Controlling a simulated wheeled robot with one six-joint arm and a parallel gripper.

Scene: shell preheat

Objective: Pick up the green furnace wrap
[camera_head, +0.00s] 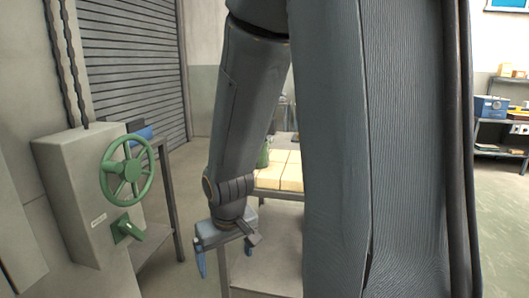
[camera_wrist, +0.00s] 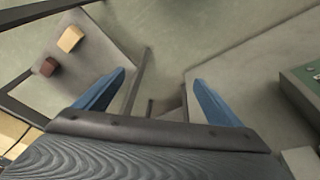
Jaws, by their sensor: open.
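A small dull-green thing (camera_head: 263,156) shows beside pale yellow blocks, partly hidden behind my arm in the head view. It may be the green furnace wrap, but too little of it shows to be sure. My gripper (camera_head: 228,254) hangs low and left of it, in front of the table. In the wrist view its two blue fingers (camera_wrist: 158,80) are spread apart with nothing between them. No green wrap can be made out in the wrist view.
A grey box (camera_head: 75,190) with a green handwheel (camera_head: 127,170) and green knob (camera_head: 129,229) stands at left. Pale yellow blocks (camera_head: 282,178) sit on a table (camera_head: 268,255). The wrist view shows a tan block (camera_wrist: 70,39) and a brown block (camera_wrist: 47,67) on a grey surface.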

